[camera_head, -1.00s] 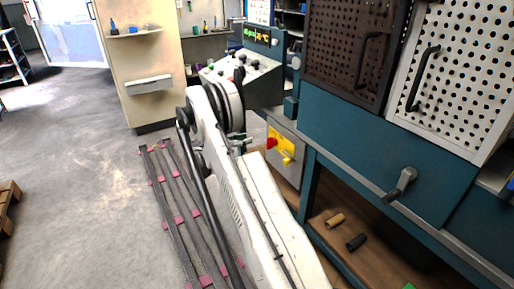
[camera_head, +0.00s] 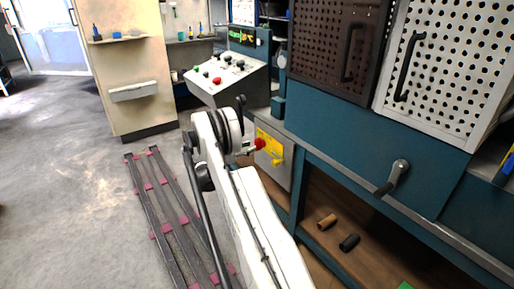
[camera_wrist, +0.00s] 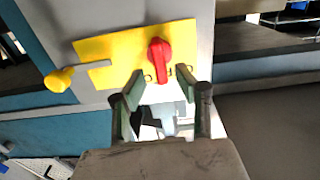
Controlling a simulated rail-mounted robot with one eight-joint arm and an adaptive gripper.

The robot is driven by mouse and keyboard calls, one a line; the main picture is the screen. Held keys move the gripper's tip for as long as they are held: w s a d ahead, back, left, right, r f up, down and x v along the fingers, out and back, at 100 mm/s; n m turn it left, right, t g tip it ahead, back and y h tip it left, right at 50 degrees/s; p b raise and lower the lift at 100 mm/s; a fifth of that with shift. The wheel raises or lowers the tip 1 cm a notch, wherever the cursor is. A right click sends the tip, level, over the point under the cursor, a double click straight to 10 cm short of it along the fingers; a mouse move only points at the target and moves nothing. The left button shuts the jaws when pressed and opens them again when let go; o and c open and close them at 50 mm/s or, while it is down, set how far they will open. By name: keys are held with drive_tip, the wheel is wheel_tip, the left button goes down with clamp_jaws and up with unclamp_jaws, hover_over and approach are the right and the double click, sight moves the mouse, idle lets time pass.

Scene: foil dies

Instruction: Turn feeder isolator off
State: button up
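The feeder isolator is a grey box (camera_head: 275,172) on the teal bench, with a yellow plate and a red rotary handle (camera_head: 260,144). In the wrist view the yellow plate (camera_wrist: 108,46) fills the upper middle. The red handle (camera_wrist: 160,60) stands roughly upright on its right part. My gripper (camera_wrist: 160,86) is open and empty. Its two fingertips lie just below the red handle in the picture, one to each side. Contact cannot be told. My arm hides part of the box in the head view.
A sloped control panel (camera_head: 228,76) with several buttons stands beyond the isolator. A crank handle (camera_head: 393,178) juts from the teal bench at the right. Two small cylinders (camera_head: 338,232) lie on the lower shelf. Dark rails with pink pieces (camera_head: 163,215) lie on the floor at left.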

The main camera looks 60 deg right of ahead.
sight(257, 144)
drive_tip(key=shift+b+x, duration=0.5)
drive_tip(key=shift+x, duration=1.9)
clamp_jaws()
